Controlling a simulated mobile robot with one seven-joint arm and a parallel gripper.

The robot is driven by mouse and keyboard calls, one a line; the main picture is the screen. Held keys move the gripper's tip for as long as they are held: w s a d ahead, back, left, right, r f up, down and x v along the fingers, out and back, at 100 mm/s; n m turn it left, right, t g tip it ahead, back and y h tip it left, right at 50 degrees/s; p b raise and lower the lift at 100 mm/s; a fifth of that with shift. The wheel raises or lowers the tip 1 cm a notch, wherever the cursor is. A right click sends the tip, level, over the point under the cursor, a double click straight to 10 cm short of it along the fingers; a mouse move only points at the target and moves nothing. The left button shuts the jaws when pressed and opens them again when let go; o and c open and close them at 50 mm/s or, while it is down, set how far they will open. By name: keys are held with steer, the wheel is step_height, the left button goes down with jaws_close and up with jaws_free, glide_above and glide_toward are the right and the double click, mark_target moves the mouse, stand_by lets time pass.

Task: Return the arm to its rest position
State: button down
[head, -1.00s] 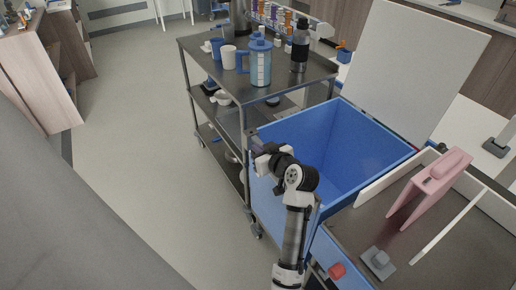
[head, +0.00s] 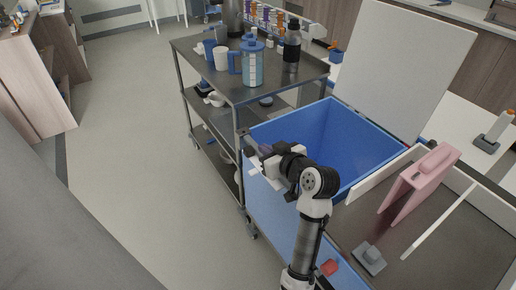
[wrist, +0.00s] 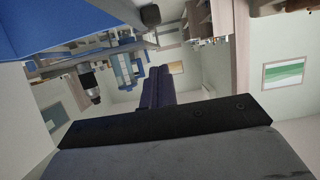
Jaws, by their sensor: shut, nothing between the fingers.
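My gripper (head: 257,168) is at the end of my arm, beside the near left rim of an open blue bin (head: 345,140) in the head view. The arm is bent, with its forearm reaching left in front of the bin. In the wrist view my gripper's dark fingers (wrist: 158,88) lie together with nothing between them. A blue surface (wrist: 50,25) fills the upper left of the wrist view.
A metal cart (head: 205,62) behind the bin holds a blue-lidded jug (head: 252,64), a white mug (head: 221,58) and a dark bottle (head: 292,46). A pink object (head: 420,178) stands on the worktop at right. Open floor (head: 120,130) lies to the left.

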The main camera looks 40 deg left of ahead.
steer(key=shift+v, duration=0.8)
